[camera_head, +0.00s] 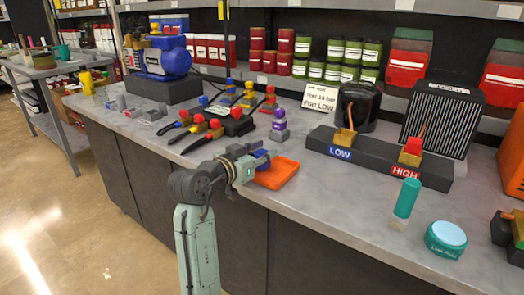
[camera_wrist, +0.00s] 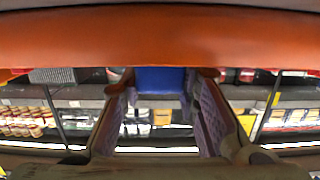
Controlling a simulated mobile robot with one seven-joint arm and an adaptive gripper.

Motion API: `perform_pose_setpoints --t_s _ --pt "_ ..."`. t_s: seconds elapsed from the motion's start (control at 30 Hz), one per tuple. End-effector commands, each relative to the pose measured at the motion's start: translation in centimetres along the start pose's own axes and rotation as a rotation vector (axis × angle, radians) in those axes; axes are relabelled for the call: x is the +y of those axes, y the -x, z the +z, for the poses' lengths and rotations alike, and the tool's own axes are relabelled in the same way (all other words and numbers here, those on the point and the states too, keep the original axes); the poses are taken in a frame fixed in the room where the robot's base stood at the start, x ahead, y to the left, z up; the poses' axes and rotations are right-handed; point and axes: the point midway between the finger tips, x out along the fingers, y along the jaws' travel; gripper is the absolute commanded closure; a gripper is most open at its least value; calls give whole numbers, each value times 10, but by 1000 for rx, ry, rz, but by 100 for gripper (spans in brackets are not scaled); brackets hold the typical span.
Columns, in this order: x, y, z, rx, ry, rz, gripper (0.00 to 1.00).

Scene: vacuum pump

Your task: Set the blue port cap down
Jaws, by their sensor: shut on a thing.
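The blue port cap shows as a small blue piece (camera_head: 265,155) at the tip of my gripper in the head view, and as a blue block (camera_wrist: 160,80) between the two fingers in the wrist view. My gripper (camera_head: 258,160) is shut on it, reaching in from the front edge of the bench. The fingers (camera_wrist: 160,100) stand on either side of the cap.
A dark block labelled LOW and HIGH (camera_head: 378,160) stands right of the tray. A purple-topped piece (camera_head: 279,125) and several coloured-handled tools (camera_head: 205,125) lie behind. A teal cylinder (camera_head: 407,197) and round tin (camera_head: 446,238) stand at right. Bare bench (camera_head: 330,205) lies between.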

Motion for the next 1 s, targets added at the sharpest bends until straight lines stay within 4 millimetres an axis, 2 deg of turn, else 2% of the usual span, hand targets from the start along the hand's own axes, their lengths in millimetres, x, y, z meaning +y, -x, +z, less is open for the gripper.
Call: perform_pose_setpoints --t_s 0.3,0.33,0.6,1.0 --pt "0 0 4 1 -1 0 99" --pt "0 0 3 1 -1 0 70" --pt "0 0 2 1 -1 0 52" --pt "0 3 -2 2 -1 -1 51"
